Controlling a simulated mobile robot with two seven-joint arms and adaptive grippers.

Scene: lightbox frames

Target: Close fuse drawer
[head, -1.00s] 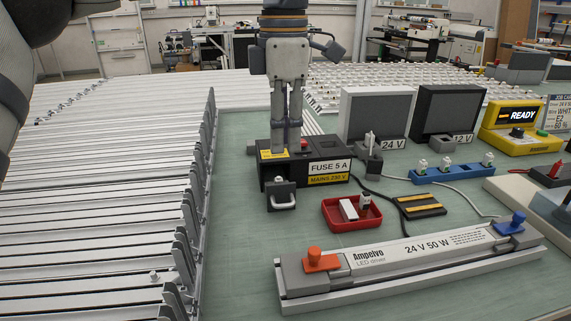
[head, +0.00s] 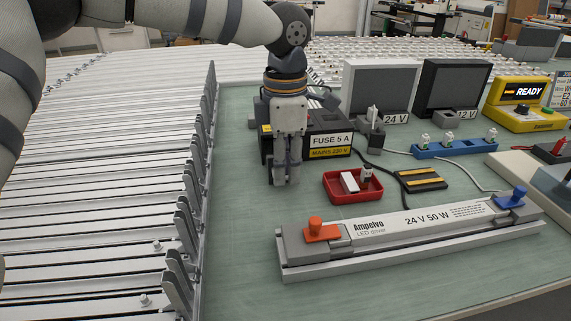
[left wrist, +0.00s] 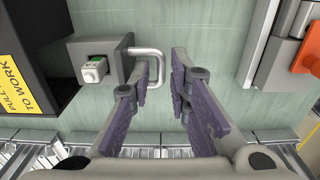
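The black fuse box (head: 312,122), labelled "FUSE 5 A" and "MAINS 230 V", stands on the green table. In the left wrist view, its grey drawer (left wrist: 113,47) sticks out from the box (left wrist: 40,45). My left gripper (head: 286,180) points down in front of the box, hiding the drawer in the head view. Its fingers are apart (left wrist: 163,72), one overlapping the handle in the picture; I cannot tell whether they touch. My right gripper is out of view.
A red tray (head: 352,197) with small parts and a black-yellow pad (head: 420,179) lie to the right. A long LED driver (head: 405,238) lies in front. Racks of white rails (head: 100,200) fill the left. Grey cables run behind the tray.

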